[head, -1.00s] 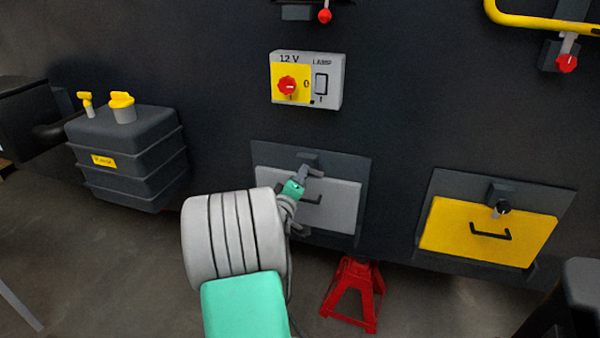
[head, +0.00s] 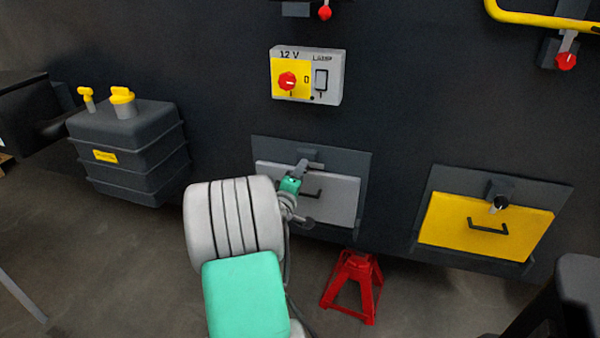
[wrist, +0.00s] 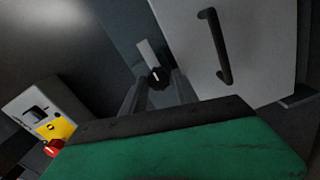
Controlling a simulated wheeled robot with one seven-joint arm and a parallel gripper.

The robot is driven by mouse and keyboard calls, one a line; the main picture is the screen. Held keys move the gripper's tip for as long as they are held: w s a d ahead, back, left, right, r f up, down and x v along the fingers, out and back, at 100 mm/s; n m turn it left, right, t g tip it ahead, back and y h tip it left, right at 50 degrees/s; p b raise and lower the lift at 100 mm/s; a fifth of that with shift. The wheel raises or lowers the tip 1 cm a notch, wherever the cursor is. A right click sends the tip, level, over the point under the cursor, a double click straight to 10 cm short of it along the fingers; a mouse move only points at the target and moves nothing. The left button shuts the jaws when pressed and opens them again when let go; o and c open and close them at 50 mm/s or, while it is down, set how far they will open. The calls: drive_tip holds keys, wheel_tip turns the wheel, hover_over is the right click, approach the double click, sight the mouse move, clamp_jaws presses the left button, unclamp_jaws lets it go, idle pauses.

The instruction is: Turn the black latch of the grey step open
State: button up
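The grey step (head: 342,207) is a light grey panel with a black handle, set in a dark frame low on the chassis wall. In the wrist view the panel (wrist: 262,45) fills the upper right. The black latch (wrist: 157,75) is a round knob with a pale tab, beside the panel's edge. My gripper (head: 303,165) is at the top edge of the step and largely hides the latch in the head view. In the wrist view my gripper's fingers (wrist: 158,92) are apart, with the knob between or just beyond their tips. I cannot tell whether they touch it.
A yellow step (head: 485,228) with its own black latch is to the right. A 12 V switch box (head: 306,76) is above the grey step. A red jack stand (head: 353,287) stands below, and a dark tank (head: 130,155) is at left.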

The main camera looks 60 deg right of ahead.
drive_tip(key=o, duration=0.3)
drive_tip(key=a, duration=0.5)
drive_tip(key=s+a, duration=0.1)
drive_tip(key=a, duration=0.1)
drive_tip(key=shift+a, duration=0.3)
drive_tip(key=shift+s, duration=0.1)
